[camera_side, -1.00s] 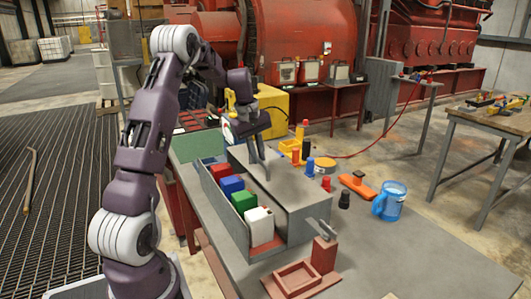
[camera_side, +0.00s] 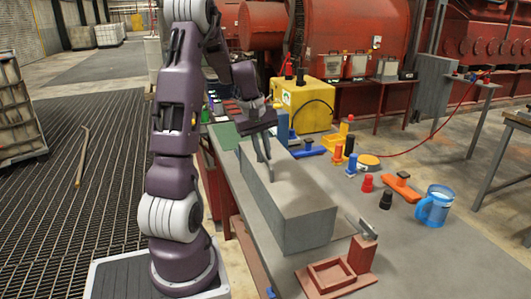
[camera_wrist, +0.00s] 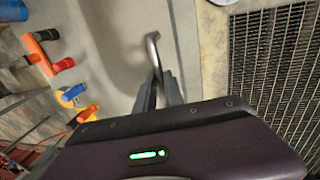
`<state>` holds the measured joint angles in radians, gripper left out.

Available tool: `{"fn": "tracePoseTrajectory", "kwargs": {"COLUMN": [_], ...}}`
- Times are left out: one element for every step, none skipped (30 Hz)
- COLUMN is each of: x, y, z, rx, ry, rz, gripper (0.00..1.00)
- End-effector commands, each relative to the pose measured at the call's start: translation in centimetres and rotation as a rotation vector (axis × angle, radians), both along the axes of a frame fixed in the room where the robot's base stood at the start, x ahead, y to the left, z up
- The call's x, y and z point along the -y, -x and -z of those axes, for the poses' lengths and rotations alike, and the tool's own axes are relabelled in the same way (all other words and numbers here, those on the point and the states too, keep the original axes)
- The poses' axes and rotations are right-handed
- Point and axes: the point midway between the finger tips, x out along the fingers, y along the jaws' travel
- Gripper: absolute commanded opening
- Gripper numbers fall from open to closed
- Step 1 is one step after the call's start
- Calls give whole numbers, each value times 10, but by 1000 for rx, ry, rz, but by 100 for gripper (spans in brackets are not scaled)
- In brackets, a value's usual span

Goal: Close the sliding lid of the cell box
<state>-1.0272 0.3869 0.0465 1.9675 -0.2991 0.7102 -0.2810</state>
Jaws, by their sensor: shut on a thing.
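The cell box (camera_side: 295,222) is a long grey box on the table. Its grey lid (camera_side: 305,188) lies over the top, and no coloured cells show in the side view. I cannot tell whether a thin gap is left at the edge facing my arm. My gripper (camera_side: 264,157) is above the far part of the lid, fingers pointing down. In the wrist view my gripper (camera_wrist: 158,82) is shut on the lid's curved metal handle (camera_wrist: 152,48). The handle's lower part is hidden by the fingers.
A red tray fixture (camera_side: 330,275) stands at the near end. A yellow case (camera_side: 305,103) is behind. The near right tabletop is clear.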

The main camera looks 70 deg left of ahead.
Motion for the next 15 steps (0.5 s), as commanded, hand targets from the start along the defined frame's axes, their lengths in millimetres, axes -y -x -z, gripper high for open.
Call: {"fn": "tracePoseTrajectory", "kwargs": {"x": [0, -1, -1, -1, -1, -1, -1, -1, -1, -1, -1, -1, -1, -1, -1], "y": [5, 5, 6, 6, 5, 5, 5, 4, 4, 4, 4, 4, 4, 4, 4], "z": [1, 1, 1, 1, 1, 1, 1, 1, 1, 1, 1, 1, 1, 0, -3], "rx": [-10, -10, -10, -10, -10, -9, -9, -8, -8, -8, -7, -7, -7, -7, -6], "ry": [3, 3, 3, 3, 3, 3, 3, 3, 3, 3, 3, 3, 2, 2, 1], "rz": [-3, -4, -4, -4, -4, -4, -4, -4, -4, -3, -3, -3, -3, -3, -3], "gripper": [0, 0, 20, 26, 32, 34, 34, 34, 34, 34, 34, 34, 34, 34, 34]}}
